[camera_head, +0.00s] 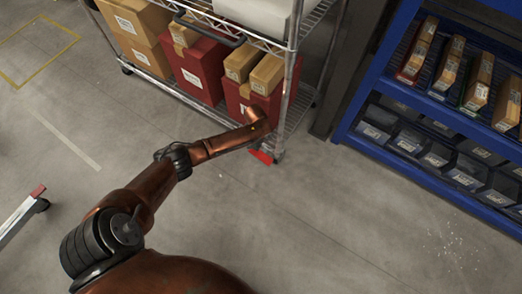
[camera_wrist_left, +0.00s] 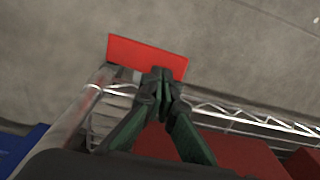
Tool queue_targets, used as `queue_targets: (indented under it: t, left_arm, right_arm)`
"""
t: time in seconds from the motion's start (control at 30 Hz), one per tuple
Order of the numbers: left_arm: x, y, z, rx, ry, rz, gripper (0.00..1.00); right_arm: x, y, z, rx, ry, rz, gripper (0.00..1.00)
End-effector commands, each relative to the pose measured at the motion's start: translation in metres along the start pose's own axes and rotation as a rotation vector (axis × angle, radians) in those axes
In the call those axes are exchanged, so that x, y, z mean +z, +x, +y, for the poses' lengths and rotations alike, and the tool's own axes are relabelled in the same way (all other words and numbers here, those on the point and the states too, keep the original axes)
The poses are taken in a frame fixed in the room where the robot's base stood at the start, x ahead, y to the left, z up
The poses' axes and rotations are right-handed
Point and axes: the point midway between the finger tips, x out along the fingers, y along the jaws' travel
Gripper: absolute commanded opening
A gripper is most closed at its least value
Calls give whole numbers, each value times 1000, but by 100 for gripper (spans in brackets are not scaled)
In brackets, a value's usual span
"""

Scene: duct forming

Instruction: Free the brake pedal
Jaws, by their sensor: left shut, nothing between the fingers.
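The brake pedal, a flat red plate (camera_head: 261,157), sits low at the near corner of the wire shelf cart (camera_head: 292,75), by the caster. In the left wrist view the red pedal (camera_wrist_left: 145,54) lies just beyond my fingertips. My left gripper (camera_wrist_left: 161,76) is shut with nothing in it, and its tips overlap the pedal's lower edge in that view. I cannot tell whether they touch it. In the head view my wrist hides the fingers above the pedal. My right gripper is not in view.
The cart carries red boxes (camera_head: 196,70) and cardboard boxes (camera_head: 142,25). A blue rack (camera_head: 375,150) with bins stands at right. A wheeled frame's end (camera_head: 22,212) shows at left. The concrete floor in front is clear.

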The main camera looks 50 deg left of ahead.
Motion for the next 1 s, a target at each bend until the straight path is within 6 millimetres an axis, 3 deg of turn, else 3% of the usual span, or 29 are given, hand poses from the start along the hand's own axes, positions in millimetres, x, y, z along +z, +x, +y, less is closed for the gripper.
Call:
queue_targets:
  t: [1.0]
  left_arm:
    - [0,15,0,0,0,0,0]
  right_arm:
    - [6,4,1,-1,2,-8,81]
